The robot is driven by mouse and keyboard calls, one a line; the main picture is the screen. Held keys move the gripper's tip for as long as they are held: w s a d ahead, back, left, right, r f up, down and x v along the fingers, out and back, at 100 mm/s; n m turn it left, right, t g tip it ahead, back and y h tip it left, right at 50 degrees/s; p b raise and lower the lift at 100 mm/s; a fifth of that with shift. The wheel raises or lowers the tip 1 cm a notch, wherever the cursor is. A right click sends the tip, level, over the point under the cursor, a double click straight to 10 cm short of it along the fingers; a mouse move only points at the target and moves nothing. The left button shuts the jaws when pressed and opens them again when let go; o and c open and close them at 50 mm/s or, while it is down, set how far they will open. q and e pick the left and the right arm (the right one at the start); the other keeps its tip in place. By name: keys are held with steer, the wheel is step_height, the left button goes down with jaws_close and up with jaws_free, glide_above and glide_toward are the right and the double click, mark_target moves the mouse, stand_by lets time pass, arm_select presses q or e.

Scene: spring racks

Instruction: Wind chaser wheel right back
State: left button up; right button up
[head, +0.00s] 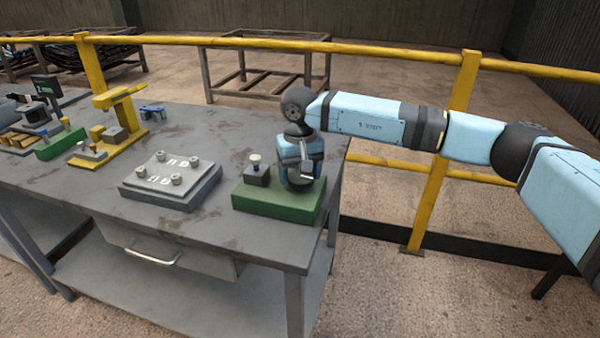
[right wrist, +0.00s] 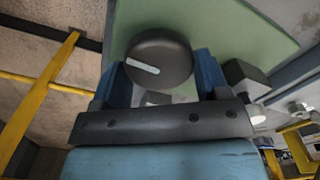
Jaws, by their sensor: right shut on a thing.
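The wheel is a dark round knob (right wrist: 155,60) with a pale bar mark on its face, seen in the right wrist view over a green base (right wrist: 235,25). In the head view the green base (head: 272,207) sits near the right end of the grey table. My right gripper (head: 302,172) points down over the right part of that base and hides most of the wheel there. Its blue fingers are on both sides of the knob and shut on it. My left gripper is not in view.
A grey block with a pale-topped knob (head: 256,172) stands on the green base, left of my gripper. A grey plate with several pegs (head: 170,188) lies further left. A yellow stand (head: 125,115) is behind it. A yellow railing (head: 370,50) runs behind the table.

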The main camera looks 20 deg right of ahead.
mark_target(300, 175)
steer(key=o, duration=0.9)
arm_select(q)
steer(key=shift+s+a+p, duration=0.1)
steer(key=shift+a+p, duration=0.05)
steer(key=shift+p, duration=0.55)
arm_select(e)
step_height(300, 175, up, 14)
steer(key=shift+f, duration=0.1)
